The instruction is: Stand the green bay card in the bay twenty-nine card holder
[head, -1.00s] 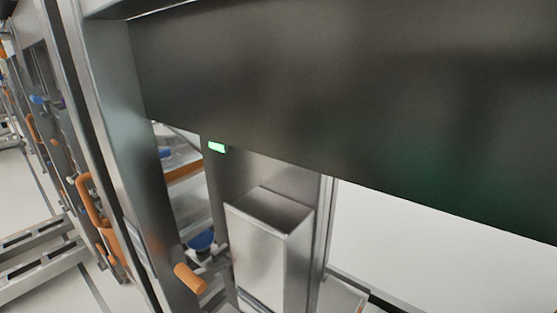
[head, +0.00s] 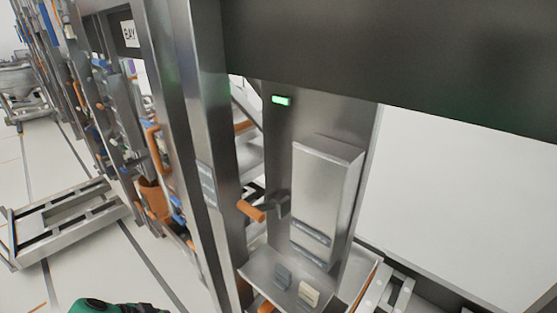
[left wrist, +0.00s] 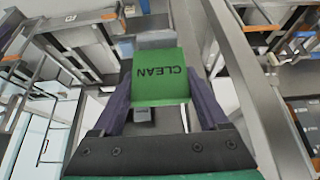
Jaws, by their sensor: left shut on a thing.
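The green card (left wrist: 160,85), printed CLEAN, is held between the two dark fingers of my left gripper (left wrist: 158,66) in the left wrist view. The lettering is upside down in that view. In the head view only a green and black part of my left arm shows at the bottom left edge. The gripper and card are out of that view. A small grey slotted block (head: 283,276) and a cream piece (head: 308,294) stand on a metal shelf (head: 262,268); I cannot tell whether either is the bay twenty-nine holder. My right gripper is not in view.
A metal box (head: 325,200) is on the post above the shelf, under a lit green lamp (head: 282,100). An orange handle (head: 251,211) sticks out beside it. A dark panel (head: 400,60) crosses the top. A BAY sign (head: 129,34) shows at left.

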